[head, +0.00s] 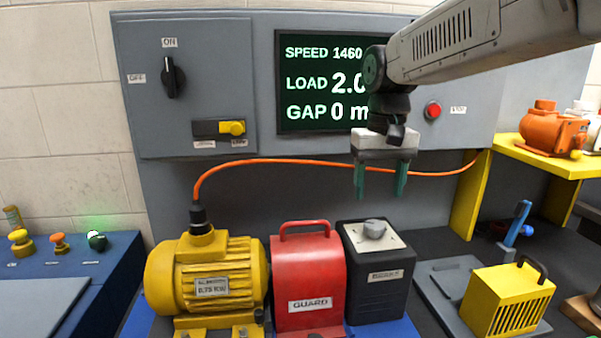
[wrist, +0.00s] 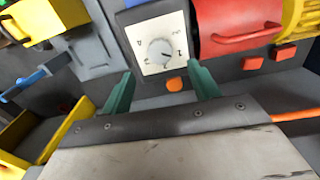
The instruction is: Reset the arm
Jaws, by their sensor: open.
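My gripper (head: 381,180) hangs in front of the grey panel, with its two green fingers apart and nothing between them. It is above the black box (head: 374,287) with a grey knob (head: 374,229) on its light top plate, clear of it. In the wrist view my gripper (wrist: 162,92) is open, with the dial plate (wrist: 150,34) beyond the fingertips and an orange button (wrist: 174,84) at its edge. My arm reaches in from the upper right and covers part of the screen (head: 310,120).
A red guard (head: 308,262) and a yellow motor (head: 218,262) stand left of the black box. A yellow vented box (head: 508,300) stands to the right. An orange cable (head: 270,162) runs behind my gripper. A yellow shelf (head: 535,157) with an orange motor (head: 548,128) is at right.

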